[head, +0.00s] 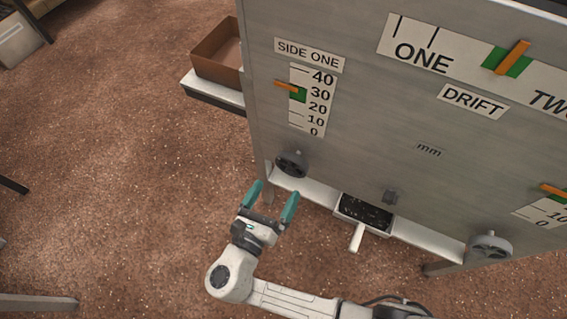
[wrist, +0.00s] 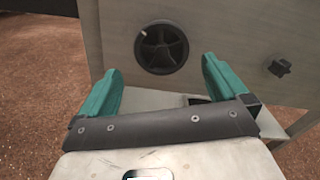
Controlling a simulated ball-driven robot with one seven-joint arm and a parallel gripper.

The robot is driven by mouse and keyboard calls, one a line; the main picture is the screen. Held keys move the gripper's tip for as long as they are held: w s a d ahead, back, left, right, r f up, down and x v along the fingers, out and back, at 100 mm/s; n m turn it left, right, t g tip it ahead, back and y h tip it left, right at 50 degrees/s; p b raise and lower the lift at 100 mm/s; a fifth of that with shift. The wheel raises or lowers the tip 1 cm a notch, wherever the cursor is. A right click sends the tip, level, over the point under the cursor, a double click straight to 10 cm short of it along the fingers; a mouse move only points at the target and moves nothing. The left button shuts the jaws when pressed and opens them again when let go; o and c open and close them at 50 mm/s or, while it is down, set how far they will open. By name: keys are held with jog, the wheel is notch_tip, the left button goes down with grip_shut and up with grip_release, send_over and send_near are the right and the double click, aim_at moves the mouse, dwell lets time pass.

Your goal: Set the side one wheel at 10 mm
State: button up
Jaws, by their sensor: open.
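The side one wheel (head: 291,164) is a dark round knob low on the left of the grey panel. In the wrist view the wheel (wrist: 161,47) shows ahead, with spokes and a small light mark at its upper left. Above it is the SIDE ONE scale (head: 308,101), marked 0 to 40. Its orange pointer (head: 286,87) stands a little above 30, beside a green band (head: 298,94). My gripper (head: 272,194), with teal fingers, is open and empty, below and left of the wheel, apart from it. The fingers (wrist: 160,80) also show in the wrist view, below the wheel.
Another wheel (head: 490,246) sits at the panel's lower right. A white ledge (head: 425,240) runs along the panel's foot. A brown box (head: 217,55) stands behind left.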

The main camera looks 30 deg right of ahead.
aim_at(290, 167)
jog(key=x, duration=0.9)
jog(key=shift+d, duration=0.1)
jog(key=c, duration=0.6)
jog(key=shift+m, duration=0.4)
